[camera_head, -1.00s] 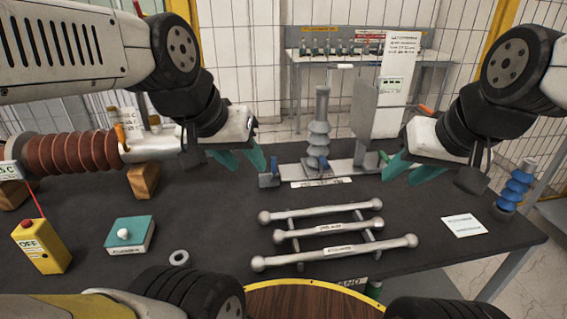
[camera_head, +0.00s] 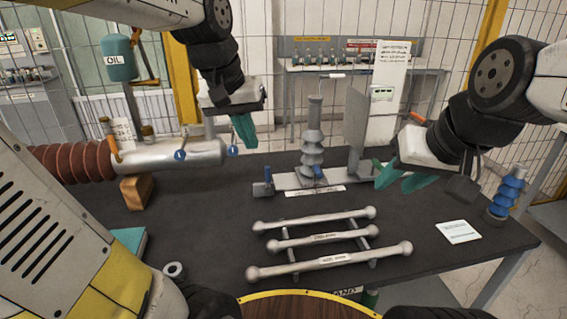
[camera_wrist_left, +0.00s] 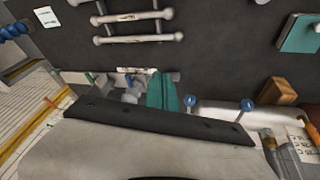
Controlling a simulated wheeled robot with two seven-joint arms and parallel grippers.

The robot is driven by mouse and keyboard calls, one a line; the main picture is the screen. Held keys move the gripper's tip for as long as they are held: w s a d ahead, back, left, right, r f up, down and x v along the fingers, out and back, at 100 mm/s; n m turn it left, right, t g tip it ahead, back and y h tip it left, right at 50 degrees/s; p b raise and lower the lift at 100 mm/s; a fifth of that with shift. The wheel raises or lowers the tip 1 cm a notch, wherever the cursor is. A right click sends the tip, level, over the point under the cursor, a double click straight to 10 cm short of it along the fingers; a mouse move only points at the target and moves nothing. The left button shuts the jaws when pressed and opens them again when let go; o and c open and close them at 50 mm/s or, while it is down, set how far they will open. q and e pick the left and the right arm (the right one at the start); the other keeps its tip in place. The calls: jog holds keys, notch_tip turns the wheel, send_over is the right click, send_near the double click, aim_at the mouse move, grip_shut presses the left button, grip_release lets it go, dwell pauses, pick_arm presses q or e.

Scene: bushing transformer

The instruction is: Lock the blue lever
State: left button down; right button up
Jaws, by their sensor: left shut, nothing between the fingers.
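Blue also shows at the foot of the grey ribbed bushing (camera_head: 313,143) in the fixture's middle. My left gripper (camera_head: 244,130) is shut and empty. It hangs above and a little left of the lever, apart from it. In the left wrist view its teal fingers (camera_wrist_left: 162,92) are together and hide part of the fixture. My right gripper (camera_head: 400,180) is open and empty at the fixture's right end, near a green lever (camera_head: 377,166).
A large brown-ribbed bushing with a grey metal end (camera_head: 170,154) lies at left on a wooden block (camera_head: 136,192), with two round blue tags near its end. Three metal bars (camera_head: 320,236) lie in front. A blue insulator (camera_head: 508,190) stands at right.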

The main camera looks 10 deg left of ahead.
pick_arm(q)
jog(key=w+d+f+g+y, duration=0.1)
jog(key=w+d+f+y, duration=0.1)
jog(key=w, duration=0.5)
jog(key=w+d+f+n+g+y, duration=0.1)
jog(key=w+d+f+y, duration=0.1)
jog(key=w+d+f, duration=0.2)
jog(key=w+d+f+g+y, duration=0.2)
jog(key=w+d+f, duration=0.2)
jog(key=w, duration=0.8)
jog(key=shift+f, duration=0.95)
jog(key=shift+d, duration=0.1)
send_near(268, 179)
jog(key=w+d+f, duration=0.1)
jog(key=d+f, duration=0.3)
jog(key=f, duration=0.1)
jog(key=a, duration=0.4)
jog(key=shift+a+f, duration=0.15)
jog(key=shift+a, duration=0.1)
jog(key=shift+s+a, duration=0.1)
